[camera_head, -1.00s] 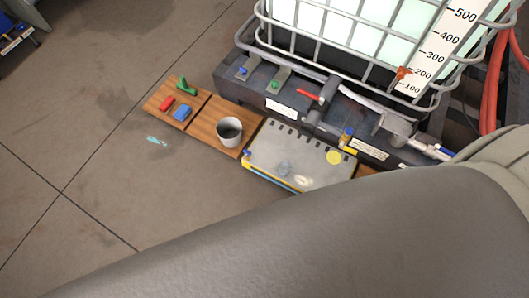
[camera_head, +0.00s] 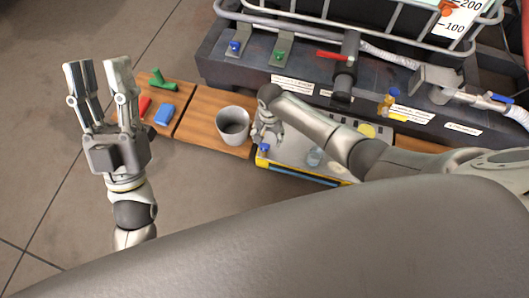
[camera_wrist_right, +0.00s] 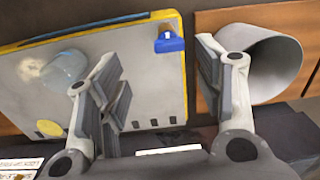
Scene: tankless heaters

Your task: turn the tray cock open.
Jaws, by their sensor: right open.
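The tray (camera_head: 290,157) is a grey, shallow piece with a yellow and blue edge. A small blue cock (camera_head: 264,148) sits at its near left corner. In the right wrist view the blue cock (camera_wrist_right: 169,42) shows at the tray's edge (camera_wrist_right: 130,60), between my fingers in the picture and apart from them. My right gripper (camera_head: 266,137) is over that corner, partly hiding it; in the right wrist view its fingers (camera_wrist_right: 155,62) are spread and empty. My left gripper (camera_head: 97,66) is open and empty over the floor at the left.
A grey cup (camera_head: 233,125) stands on a wooden board left of the tray. Red, blue (camera_head: 165,113) and green (camera_head: 158,80) pieces lie further left. Behind are a red-handled valve (camera_head: 336,56), a brass cock (camera_head: 388,102) and a caged tank. Floor at the left is clear.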

